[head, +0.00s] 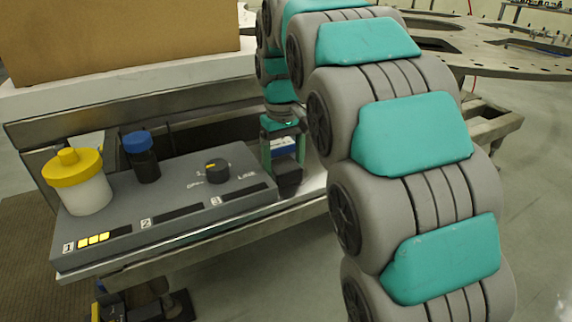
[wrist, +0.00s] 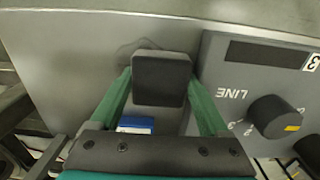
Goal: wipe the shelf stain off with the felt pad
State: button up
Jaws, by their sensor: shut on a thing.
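My gripper (wrist: 160,85) is shut on a dark, square felt pad (wrist: 161,78), with a green finger on each side. In the head view my gripper (head: 283,140) points down beside the right end of the grey panel, with the dark pad (head: 288,176) low between its fingers. The shelf stain (wrist: 128,49) is a faint grey smudge on the metal shelf (wrist: 75,60), showing just beyond and left of the pad's far edge. The pad may cover part of it. I cannot tell whether the pad touches the shelf. The stain is hidden in the head view.
The grey panel (head: 180,215) with a dial (head: 217,171) stands close beside the pad. A yellow-lidded white jar (head: 84,185) and a blue-capped dark bottle (head: 141,158) stand on it. A small blue-and-white thing (wrist: 135,124) shows between the fingers. A cardboard box (head: 120,40) is behind.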

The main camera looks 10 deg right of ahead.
aim_at(306, 170)
jog(key=shift+w+d+r, duration=0.1)
jog(key=shift+d+r, duration=0.15)
jog(key=shift+r, duration=0.05)
jog(key=shift+w+d+f+p, duration=0.1)
jog(key=shift+w+d, duration=0.15)
jog(key=shift+d, duration=0.6)
jog(key=shift+w+d+f+p, duration=0.1)
jog(key=shift+w+d, duration=0.2)
jog(key=shift+d, duration=0.5)
jog(key=shift+w+d+p, duration=0.1)
jog(key=shift+w+d, duration=0.15)
jog(key=shift+d, duration=0.6)
jog(key=shift+r+p, duration=0.65)
jog(key=shift+r, duration=2.35)
jog(key=shift+r, duration=0.1)
jog(key=shift+r, duration=1.4)
jog(key=shift+f, duration=0.1)
